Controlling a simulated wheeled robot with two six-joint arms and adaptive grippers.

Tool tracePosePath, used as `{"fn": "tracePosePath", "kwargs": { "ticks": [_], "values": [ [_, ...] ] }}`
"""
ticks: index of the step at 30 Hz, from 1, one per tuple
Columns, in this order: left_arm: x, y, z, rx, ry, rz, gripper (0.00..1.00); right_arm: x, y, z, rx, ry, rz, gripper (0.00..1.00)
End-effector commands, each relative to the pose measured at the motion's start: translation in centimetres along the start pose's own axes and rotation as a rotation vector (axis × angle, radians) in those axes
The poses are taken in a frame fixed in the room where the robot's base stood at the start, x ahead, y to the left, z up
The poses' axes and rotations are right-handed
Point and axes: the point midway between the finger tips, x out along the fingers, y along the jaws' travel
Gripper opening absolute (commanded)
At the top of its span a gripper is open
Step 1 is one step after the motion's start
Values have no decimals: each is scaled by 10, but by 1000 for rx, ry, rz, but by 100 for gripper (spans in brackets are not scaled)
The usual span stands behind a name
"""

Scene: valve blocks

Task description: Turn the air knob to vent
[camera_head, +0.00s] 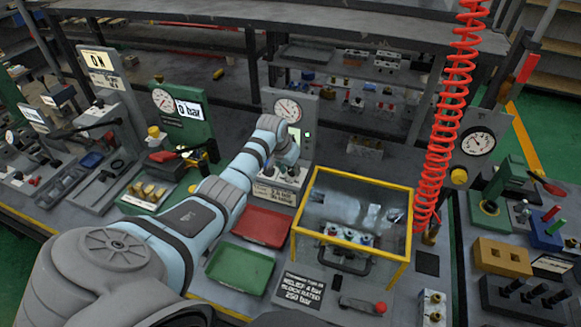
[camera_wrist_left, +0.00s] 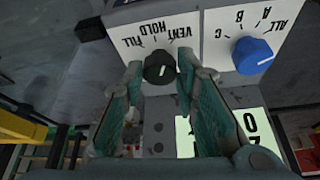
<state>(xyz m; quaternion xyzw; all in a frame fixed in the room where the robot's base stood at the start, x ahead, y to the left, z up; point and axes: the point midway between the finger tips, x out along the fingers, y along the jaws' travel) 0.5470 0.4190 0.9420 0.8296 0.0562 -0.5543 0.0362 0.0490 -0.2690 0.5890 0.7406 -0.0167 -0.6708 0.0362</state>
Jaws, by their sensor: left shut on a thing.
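The air knob (camera_wrist_left: 159,67) is black and round with a small white mark, on a white label plate reading FILL, HOLD and VENT, upside down in the left wrist view. The exact word its mark points to is hard to tell. My left gripper (camera_wrist_left: 160,80) has its two teal-padded fingers on either side of the knob and is shut on it. In the head view my left gripper (camera_head: 286,160) is at the grey gauge panel (camera_head: 297,93), and the arm hides much of the knob area. My right gripper is not in view.
A blue knob (camera_wrist_left: 252,55) marked A, B, C and ALL sits beside the black one. A yellow-framed clear box (camera_head: 358,188) stands to the right of the panel. A red tray (camera_head: 263,227) and a green tray (camera_head: 240,268) lie in front. A red coiled hose (camera_head: 449,120) hangs at right.

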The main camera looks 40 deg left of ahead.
Motion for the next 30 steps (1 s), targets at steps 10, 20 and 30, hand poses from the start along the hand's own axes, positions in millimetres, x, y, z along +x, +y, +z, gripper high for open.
{"fn": "tracePosePath", "kwargs": {
  "ticks": [10, 20, 30],
  "values": [
    [2, -4, -1, 344, 5, 144, 0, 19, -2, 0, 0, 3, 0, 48],
    [0, -3, -1, 347, 3, 146, 42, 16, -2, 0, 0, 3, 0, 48],
    [-1, -4, -1, 346, 2, 145, 48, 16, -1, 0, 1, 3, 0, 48]
  ]
}}
